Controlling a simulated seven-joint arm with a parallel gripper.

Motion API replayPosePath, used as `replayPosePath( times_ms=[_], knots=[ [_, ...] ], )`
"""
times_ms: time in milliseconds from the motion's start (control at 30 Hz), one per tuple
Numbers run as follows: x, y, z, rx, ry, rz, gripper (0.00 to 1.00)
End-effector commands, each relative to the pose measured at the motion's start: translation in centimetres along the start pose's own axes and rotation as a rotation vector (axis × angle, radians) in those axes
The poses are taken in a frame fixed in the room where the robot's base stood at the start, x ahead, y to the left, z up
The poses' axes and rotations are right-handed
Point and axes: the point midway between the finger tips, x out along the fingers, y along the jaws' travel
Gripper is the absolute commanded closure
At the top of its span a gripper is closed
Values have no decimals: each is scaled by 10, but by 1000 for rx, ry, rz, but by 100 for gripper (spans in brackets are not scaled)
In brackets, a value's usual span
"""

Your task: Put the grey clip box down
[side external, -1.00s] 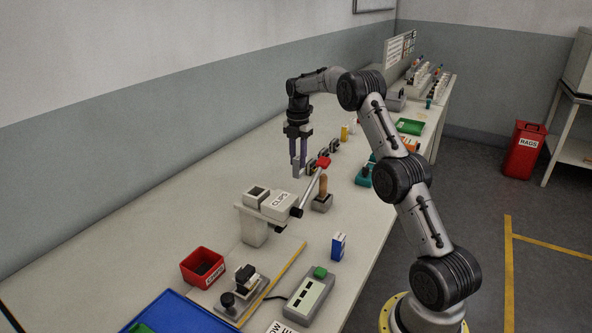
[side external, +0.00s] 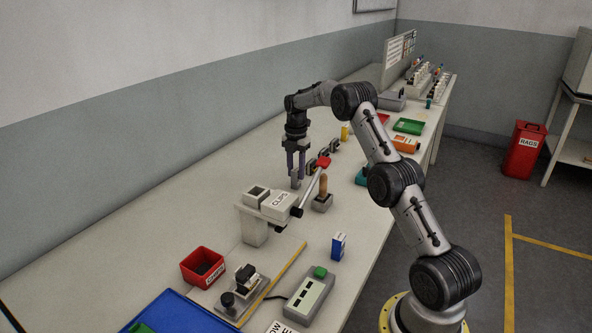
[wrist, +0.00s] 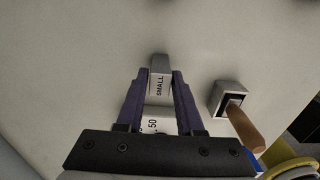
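The grey clip box (wrist: 160,64) sits between the two purple fingers of my gripper (wrist: 159,76), which are closed on its sides. Its white label reads "SMALL", and a white face marked "50" shows nearer the palm. In the side view, my gripper (side external: 296,176) points straight down over the bench with the small grey box (side external: 295,184) at its fingertips. The box is at or very close to the bench top; I cannot tell whether it touches.
A grey holder with a wooden-handled tool (side external: 323,186) stands to the right. A red-tipped part (side external: 323,162) and dark parts stand close behind. Bare bench (side external: 215,170) lies to the left.

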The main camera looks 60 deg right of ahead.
Motion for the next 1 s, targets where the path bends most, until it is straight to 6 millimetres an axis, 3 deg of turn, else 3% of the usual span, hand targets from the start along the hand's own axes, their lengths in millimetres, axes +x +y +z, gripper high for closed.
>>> replayPosePath(
  times_ms=[33,100,467,667,1000],
  knots=[
    [0,0,0,0,0,1,53],
    [0,0,0,0,0,0,41],
    [-5,0,0,0,-1,1,41],
    [-33,1,0,0,-3,4,41],
    [-100,1,0,0,-2,3,41]
  ],
)
